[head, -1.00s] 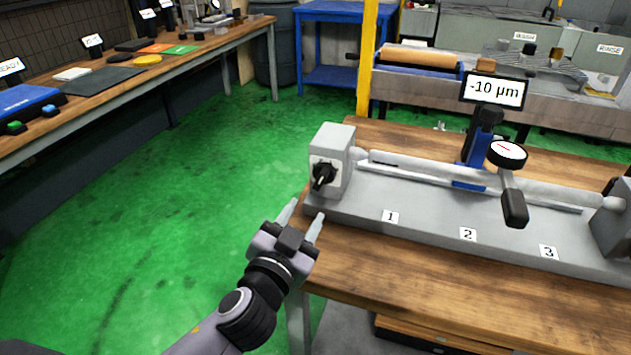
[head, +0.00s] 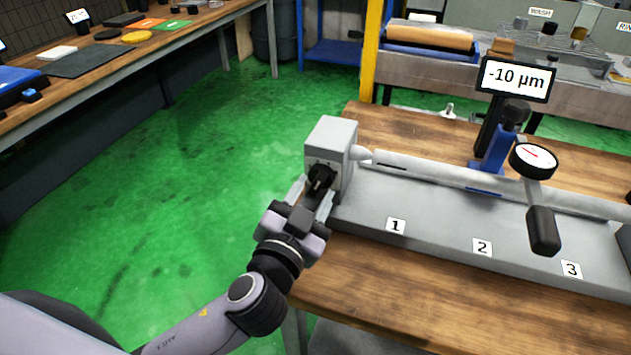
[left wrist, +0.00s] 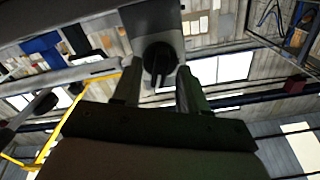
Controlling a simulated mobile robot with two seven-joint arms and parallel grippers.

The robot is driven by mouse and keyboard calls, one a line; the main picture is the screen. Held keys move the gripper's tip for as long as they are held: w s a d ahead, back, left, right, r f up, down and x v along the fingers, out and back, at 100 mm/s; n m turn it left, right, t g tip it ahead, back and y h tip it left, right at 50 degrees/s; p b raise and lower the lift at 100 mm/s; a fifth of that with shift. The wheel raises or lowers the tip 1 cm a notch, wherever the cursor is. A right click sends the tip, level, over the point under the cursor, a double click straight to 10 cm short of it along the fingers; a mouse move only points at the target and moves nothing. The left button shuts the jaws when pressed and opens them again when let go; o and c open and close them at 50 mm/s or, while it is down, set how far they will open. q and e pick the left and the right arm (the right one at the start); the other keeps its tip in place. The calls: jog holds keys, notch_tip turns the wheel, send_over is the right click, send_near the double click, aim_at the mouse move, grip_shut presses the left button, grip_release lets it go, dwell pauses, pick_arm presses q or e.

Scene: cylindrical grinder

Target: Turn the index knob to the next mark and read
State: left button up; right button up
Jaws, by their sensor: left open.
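The black index knob (head: 321,178) sits on the front face of the grey headstock block (head: 331,138). In the left wrist view the knob (left wrist: 159,60) shows between and just beyond the two fingers. My left gripper (head: 312,192) is open at the knob, a finger to each side; I cannot tell whether either touches it. The display (head: 516,79) reads -10 µm. The dial gauge (head: 533,160) stands over the grey bar (head: 430,170), its face too small to read exactly. My right gripper is not in view.
The grey base carries the labels 1 (head: 396,226), 2 (head: 482,247) and 3 (head: 571,269). It stands on a wooden table (head: 400,275). A yellow post (head: 370,50) rises behind it. Green floor lies open to the left.

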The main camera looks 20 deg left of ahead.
pick_arm(q)
jog(key=shift+w, duration=0.15)
grip_shut()
dwell(0.4)
jog(key=m+p, duration=0.2)
jog(key=m, duration=0.2)
jog(key=shift+r, duration=0.15)
jog(key=shift+m+p, duration=0.8)
jog(key=shift+m, duration=1.5)
